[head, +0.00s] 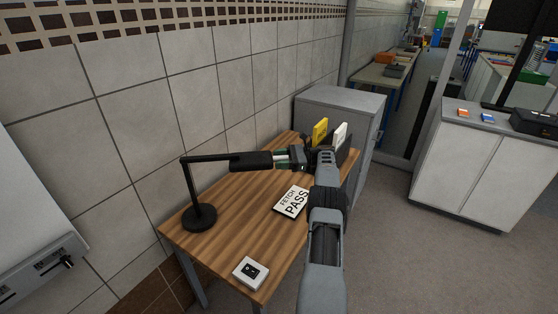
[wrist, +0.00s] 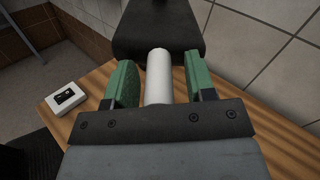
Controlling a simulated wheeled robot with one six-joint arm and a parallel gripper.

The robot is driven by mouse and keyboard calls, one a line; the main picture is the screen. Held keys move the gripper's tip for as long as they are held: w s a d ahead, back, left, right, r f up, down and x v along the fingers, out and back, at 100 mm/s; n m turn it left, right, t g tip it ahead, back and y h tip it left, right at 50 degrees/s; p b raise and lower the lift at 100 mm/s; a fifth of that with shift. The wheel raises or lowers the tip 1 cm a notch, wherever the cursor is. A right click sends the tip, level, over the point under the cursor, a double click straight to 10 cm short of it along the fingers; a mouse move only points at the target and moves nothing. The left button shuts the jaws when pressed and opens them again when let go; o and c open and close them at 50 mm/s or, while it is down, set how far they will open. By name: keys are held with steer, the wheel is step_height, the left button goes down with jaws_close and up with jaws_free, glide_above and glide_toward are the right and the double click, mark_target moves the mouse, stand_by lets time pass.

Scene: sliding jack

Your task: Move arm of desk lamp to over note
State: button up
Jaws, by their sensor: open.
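A black desk lamp (head: 203,186) stands on the wooden table, with a round base, an upright post and a horizontal arm ending in a dark head (head: 251,161). A light grey handle (wrist: 158,76) sticks out from the lamp head (wrist: 160,28) toward me. My gripper (head: 291,157) is at the head's right end; in the wrist view its green jaws (wrist: 143,82) are open on either side of the handle, with gaps visible. The white note (head: 291,202), printed "FETCH PASS", lies on the table below and in front of my gripper.
A white box with a dark top piece (head: 251,272) sits at the table's (head: 236,215) front corner. Yellow (head: 320,132) and white (head: 340,135) upright items stand at the back, partly behind my arm. A tiled wall runs along the left; a grey cabinet (head: 345,103) stands behind.

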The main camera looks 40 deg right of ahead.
steer(key=shift+r, duration=0.1)
steer(key=shift+r, duration=0.25)
step_height(320, 180, up, 2)
steer(key=shift+r, duration=0.25)
steer(key=s+a+r+b, duration=0.4)
steer(key=s+a+r, duration=0.2)
steer(key=s+r, duration=0.3)
steer(key=s, duration=0.3)
steer(key=shift+s+a+r, duration=0.15)
steer(key=shift+a+r, duration=0.2)
steer(key=shift+r, duration=0.05)
